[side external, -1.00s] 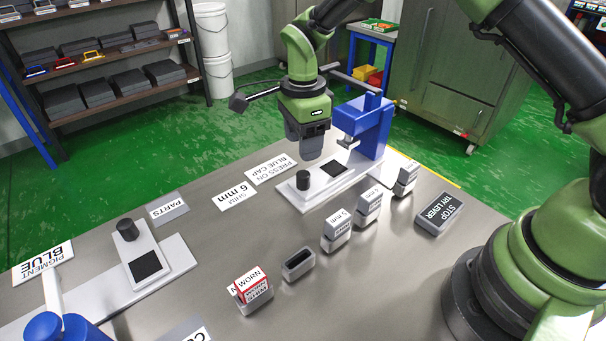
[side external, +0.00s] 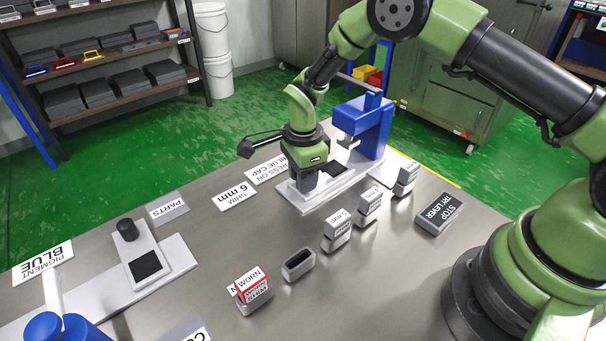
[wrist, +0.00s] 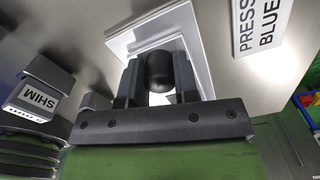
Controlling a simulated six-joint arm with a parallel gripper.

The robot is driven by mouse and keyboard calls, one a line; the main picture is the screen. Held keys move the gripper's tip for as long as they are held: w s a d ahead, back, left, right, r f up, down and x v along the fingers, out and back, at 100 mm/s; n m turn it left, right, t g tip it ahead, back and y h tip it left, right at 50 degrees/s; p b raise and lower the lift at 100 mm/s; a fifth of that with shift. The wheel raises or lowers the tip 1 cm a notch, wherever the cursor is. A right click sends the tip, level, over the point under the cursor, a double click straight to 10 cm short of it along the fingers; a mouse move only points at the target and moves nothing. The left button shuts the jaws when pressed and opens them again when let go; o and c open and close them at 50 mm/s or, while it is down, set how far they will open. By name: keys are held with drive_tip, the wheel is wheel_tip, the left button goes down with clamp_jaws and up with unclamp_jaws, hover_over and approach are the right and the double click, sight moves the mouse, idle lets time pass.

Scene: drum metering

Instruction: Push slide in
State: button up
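The press slide is a white plate (side external: 318,204) in front of the blue press (side external: 364,127), with a dark square pad (side external: 336,168) near the press. Its black round knob (wrist: 158,70) shows in the wrist view, between the two fingers of my gripper (wrist: 158,84). The fingers stand apart by about the knob's width; whether they touch or grip it is unclear. In the side view my gripper (side external: 302,194) is lowered over the knob end of the plate and hides the knob.
A second white slide (side external: 170,258) with a black knob (side external: 127,229) lies at left. A row of grey blocks runs along the table, including an empty holder (side external: 298,264) and a red-and-white WORN block (side external: 252,285). A STOP TRY LEVER block (side external: 436,213) is at right.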

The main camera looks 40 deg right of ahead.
clamp_jaws()
drive_tip(key=shift+d, duration=2.1)
drive_tip(key=o, duration=0.6)
unclamp_jaws()
drive_tip(key=shift+o, duration=0.2)
wheel_tip(320, 180, up, 10)
drive_tip(key=shift+r, duration=0.1)
